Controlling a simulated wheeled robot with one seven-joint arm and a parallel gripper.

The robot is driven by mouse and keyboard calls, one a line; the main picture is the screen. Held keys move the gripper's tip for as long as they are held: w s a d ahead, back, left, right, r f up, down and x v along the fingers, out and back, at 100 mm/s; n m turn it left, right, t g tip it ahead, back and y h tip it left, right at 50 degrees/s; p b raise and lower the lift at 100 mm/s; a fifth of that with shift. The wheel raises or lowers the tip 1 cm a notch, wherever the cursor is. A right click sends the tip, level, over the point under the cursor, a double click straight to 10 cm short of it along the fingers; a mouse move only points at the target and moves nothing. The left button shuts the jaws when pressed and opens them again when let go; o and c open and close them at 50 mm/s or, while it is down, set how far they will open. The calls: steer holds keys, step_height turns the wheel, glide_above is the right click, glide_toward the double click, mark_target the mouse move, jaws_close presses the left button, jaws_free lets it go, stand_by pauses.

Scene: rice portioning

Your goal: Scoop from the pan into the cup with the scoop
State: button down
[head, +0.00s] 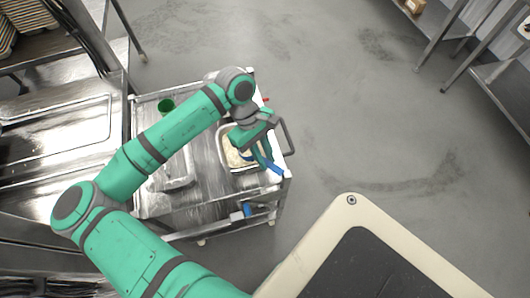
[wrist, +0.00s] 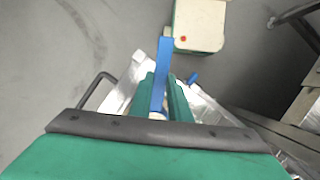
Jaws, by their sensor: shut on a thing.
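The pan (head: 221,146) with white rice (head: 234,156) in it stands at the right side of the metal cart. My gripper (head: 262,151) is over the pan's right side and shut on the blue handle of the scoop (head: 273,168). In the wrist view, my gripper (wrist: 162,92) has its green fingers on both sides of the scoop's blue handle (wrist: 165,52). The scoop's bowl is hidden, and I cannot tell whether it holds rice or touches it. The green cup (head: 166,105) stands at the cart's back left, apart from my gripper.
The cart top (head: 205,185) has bare room left of the pan, partly under my arm. A blue item (head: 243,211) sits low at the cart's front. A steel counter (head: 60,130) adjoins on the left. Open floor (head: 350,120) lies to the right.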

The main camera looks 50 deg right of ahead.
steer(key=shift+w+d+f, duration=0.1)
steer(key=shift+w, duration=3.05)
steer(key=shift+r+t, duration=0.3)
steer(key=shift+r, duration=1.25)
step_height(320, 180, up, 7)
steer(key=shift+w+f, duration=0.1)
